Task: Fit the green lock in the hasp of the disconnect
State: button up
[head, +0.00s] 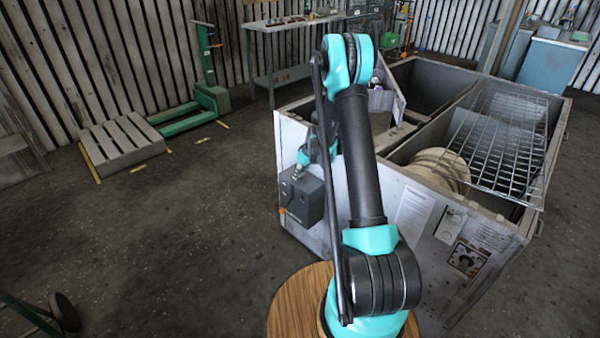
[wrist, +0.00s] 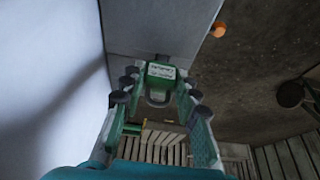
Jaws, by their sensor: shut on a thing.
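My gripper (wrist: 158,78) is shut on the green lock (wrist: 161,71), which has a white label with dark print. Its grey shackle (wrist: 157,97) shows between the fingers in the wrist view. A dark grey box (head: 303,198), which looks like the disconnect, is on the near left side of the housing in the head view. A grey face, seemingly this box, fills the top of the wrist view (wrist: 160,22), with an orange part (wrist: 218,30) at its right edge. The hasp cannot be made out. In the head view my gripper is near the box's top and the lock is not clear.
The housing (head: 400,218) is a large open metal case with a wire grille (head: 500,150) and round tan part (head: 440,168) in it. A pale wall (wrist: 45,80) stands close on the wrist view's left. A wooden pallet (head: 122,145) lies on open floor.

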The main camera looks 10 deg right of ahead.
jog(key=shift+f, duration=0.65)
jog(key=o, duration=1)
jog(key=v, duration=1.2)
jog(key=shift+r, duration=0.1)
jog(key=s+r+m, duration=0.2)
jog(key=s+r, duration=0.5)
jog(key=s, duration=0.3)
jog(key=s+r+m+h, duration=0.1)
jog(key=s+m, duration=0.4)
jog(key=s, duration=2.2)
jog(key=shift+d+r+h, duration=0.15)
jog(key=shift+d+h, duration=0.3)
jog(key=shift+h, duration=0.45)
